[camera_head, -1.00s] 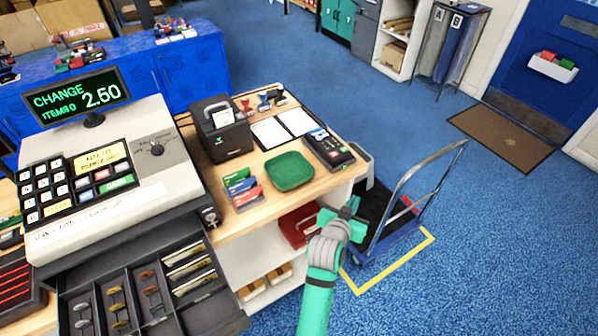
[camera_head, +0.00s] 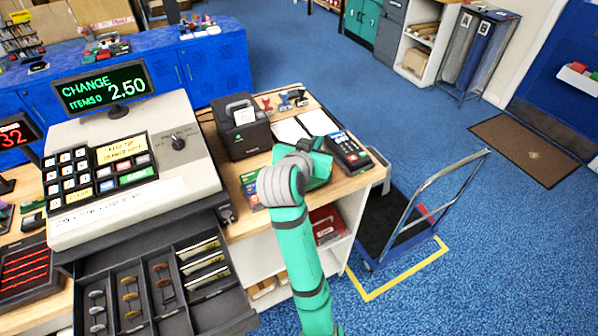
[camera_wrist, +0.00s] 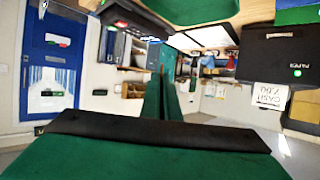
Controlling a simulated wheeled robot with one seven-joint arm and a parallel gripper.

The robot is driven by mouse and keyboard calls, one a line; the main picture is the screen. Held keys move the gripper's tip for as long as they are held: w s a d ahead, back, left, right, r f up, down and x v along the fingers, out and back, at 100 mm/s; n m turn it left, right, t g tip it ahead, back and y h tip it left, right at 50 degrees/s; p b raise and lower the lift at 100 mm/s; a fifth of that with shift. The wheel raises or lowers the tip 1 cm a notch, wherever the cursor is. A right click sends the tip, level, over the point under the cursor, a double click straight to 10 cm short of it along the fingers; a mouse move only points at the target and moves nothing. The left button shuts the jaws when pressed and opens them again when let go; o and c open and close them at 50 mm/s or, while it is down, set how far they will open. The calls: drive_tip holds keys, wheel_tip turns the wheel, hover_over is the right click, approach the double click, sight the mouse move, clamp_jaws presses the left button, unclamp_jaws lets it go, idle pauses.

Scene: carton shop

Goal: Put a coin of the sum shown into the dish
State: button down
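The register display (camera_head: 105,88) reads CHANGE 2.50. The open cash drawer (camera_head: 150,290) below holds rows of coins: silver ones (camera_head: 97,312), brownish ones (camera_head: 130,298) and copper ones (camera_head: 163,283). Yellowish edged slots (camera_head: 203,262) lie to their right.
A black printer (camera_head: 243,128) and a card terminal (camera_head: 348,152) flank the dish area. Coloured cards (camera_head: 250,188) lie left of my arm. A trolley (camera_head: 400,220) stands right of the counter.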

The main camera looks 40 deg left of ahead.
drive_tip(key=shift+s+a+f, duration=0.1)
drive_tip(key=shift+a+f, duration=0.05)
drive_tip(key=shift+f, duration=0.7)
drive_tip(key=shift+s+a+f, duration=0.1)
drive_tip(key=shift+a+f, duration=0.05)
drive_tip(key=shift+f, duration=0.7)
drive_tip(key=shift+s+a+f, duration=0.1)
drive_tip(key=shift+a+f, duration=0.05)
drive_tip(key=shift+f, duration=0.7)
drive_tip(key=c, duration=2.5)
unclamp_jaws()
drive_tip(key=o, duration=0.6)
drive_tip(key=shift+c, duration=0.2)
drive_tip(key=v, duration=1)
drive_tip(key=shift+s+d+r, duration=0.2)
drive_tip(key=shift+s+d, duration=0.05)
drive_tip(key=shift+s, duration=0.05)
